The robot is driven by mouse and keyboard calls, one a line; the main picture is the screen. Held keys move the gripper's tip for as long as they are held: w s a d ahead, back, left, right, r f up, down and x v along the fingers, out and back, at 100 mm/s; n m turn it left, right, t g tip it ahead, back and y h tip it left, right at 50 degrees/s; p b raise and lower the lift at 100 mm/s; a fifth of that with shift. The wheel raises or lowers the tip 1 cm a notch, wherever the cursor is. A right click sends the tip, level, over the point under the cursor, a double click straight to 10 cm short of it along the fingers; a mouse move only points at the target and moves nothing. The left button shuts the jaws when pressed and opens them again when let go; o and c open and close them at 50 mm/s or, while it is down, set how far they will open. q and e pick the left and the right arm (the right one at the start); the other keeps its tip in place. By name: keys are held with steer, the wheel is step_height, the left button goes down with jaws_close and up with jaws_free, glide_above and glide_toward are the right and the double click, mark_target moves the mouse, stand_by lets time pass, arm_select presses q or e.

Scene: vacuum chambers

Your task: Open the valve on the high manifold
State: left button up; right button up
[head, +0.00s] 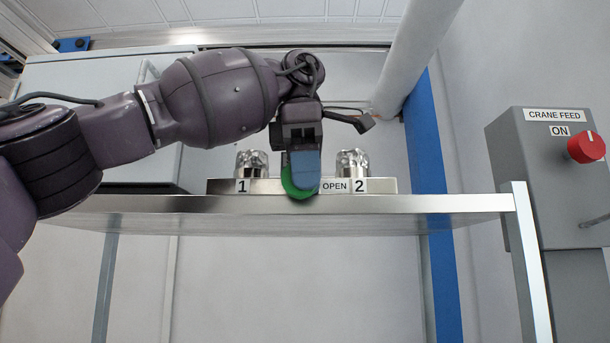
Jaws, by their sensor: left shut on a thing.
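The high manifold (389,186) is a metal bar on the shelf, with silver fittings above the labels 1 and 2. A green valve handle (292,186) sits at its middle, left of the OPEN label (335,186). My left gripper (303,180) comes down in front of the manifold and is shut on the green handle. The gripper's blue fingers cover much of the handle, so its exact angle is hard to tell. My right gripper is not in view.
The metal shelf (430,203) has a raised front edge below the manifold. A blue post (436,160) and a pale pipe (420,50) stand behind it. A grey CRANE FEED box (550,180) with a red knob (586,147) stands at the right.

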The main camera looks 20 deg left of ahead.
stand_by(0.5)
arm_select(q)
steer(key=o, duration=0.6)
steer(key=shift+o, duration=0.2)
steer(key=shift+f, duration=0.1)
steer(key=shift+h, duration=0.3)
